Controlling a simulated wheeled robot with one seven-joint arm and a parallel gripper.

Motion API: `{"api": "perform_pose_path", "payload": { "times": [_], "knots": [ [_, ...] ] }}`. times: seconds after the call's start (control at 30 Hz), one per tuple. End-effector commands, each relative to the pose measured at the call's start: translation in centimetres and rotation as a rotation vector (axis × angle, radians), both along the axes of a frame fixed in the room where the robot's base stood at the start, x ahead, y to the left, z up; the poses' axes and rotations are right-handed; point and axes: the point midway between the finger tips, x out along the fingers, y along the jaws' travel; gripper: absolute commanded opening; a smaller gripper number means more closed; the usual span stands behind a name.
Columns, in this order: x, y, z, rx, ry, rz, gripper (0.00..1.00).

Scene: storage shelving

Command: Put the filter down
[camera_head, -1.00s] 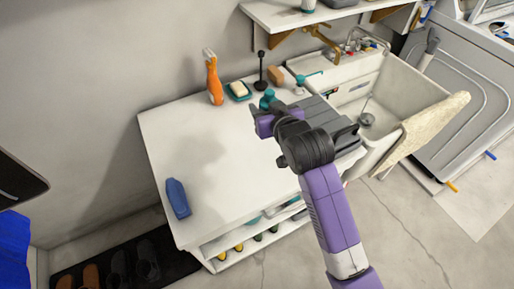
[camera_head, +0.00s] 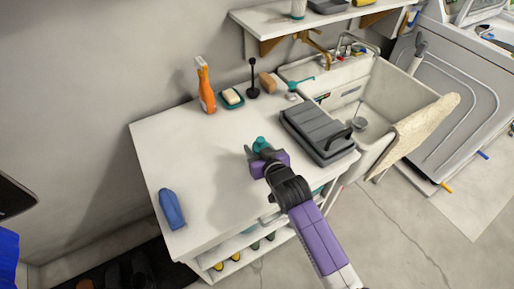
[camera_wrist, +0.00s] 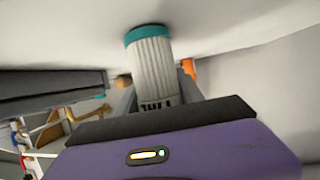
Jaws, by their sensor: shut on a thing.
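The filter is a white ribbed cylinder with a teal end (camera_wrist: 152,62) in the wrist view, held between my fingers. In the head view only its teal part (camera_head: 260,144) shows, beside the fingertips. My gripper (camera_head: 258,154) is shut on it over the front middle of the white counter (camera_head: 205,135). In the wrist view the teal end is close to the white surface; I cannot tell if they touch.
A grey case (camera_head: 318,130) lies to the right of my gripper. An orange spray bottle (camera_head: 206,88), a soap dish (camera_head: 231,99), a black plunger-like tool (camera_head: 254,78) and a brown block (camera_head: 267,82) stand along the back. A blue bottle (camera_head: 171,209) lies at left.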

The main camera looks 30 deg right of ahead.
Motion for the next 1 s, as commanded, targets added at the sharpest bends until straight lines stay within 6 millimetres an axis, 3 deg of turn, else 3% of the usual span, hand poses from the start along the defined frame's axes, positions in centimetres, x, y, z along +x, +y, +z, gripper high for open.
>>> {"api": "perform_pose_path", "payload": {
  "times": [0.33, 0.37, 0.47, 0.87, 1.0],
  "knots": [
    [0.0, 0.0, -0.3, 0.0, -0.002, 0.0, 0.0],
    [0.0, 0.0, -0.3, 0.0, -0.001, 0.0, 0.47],
    [0.0, 0.0, -0.3, 0.0, 0.0, 0.0, 0.66],
    [0.0, 0.0, 0.3, 0.0, -0.001, 0.0, 0.66],
    [-1.6, 0.3, 0.6, 0.0, 0.001, 0.0, 0.66]
  ]
}}
